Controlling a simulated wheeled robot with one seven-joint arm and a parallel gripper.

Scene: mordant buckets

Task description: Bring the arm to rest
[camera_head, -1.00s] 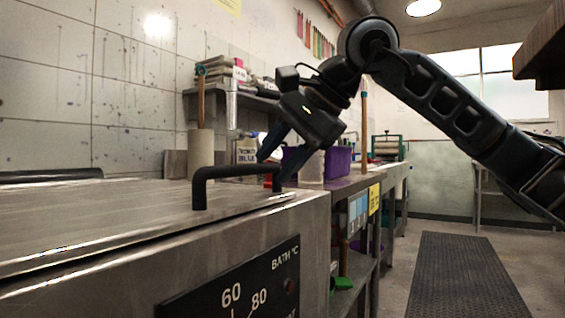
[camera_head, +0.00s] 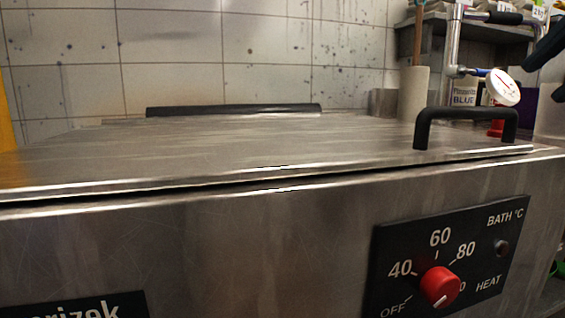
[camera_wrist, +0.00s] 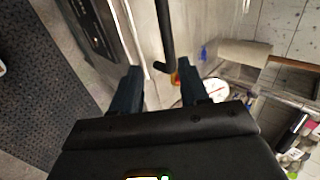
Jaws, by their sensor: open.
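My gripper (camera_wrist: 158,76) is open in the wrist view, with its two dark fingers apart and nothing between them. A black lid handle (camera_wrist: 165,36) shows just beyond the fingertips; how far off it is, I cannot tell. In the head view, dark parts of my gripper or arm show only at the right edge, and the rest of the arm is out of frame. The black handle (camera_head: 466,113) stands on the right end of the steel bath lid (camera_head: 270,148), which lies flat.
The bath front carries a red heat knob (camera_head: 440,285). A round white dial gauge (camera_head: 503,88) is behind the handle, near a grey cylinder (camera_head: 413,93) and a shelf (camera_head: 440,30). In the wrist view, a dark ridged floor mat (camera_wrist: 40,100) lies at left.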

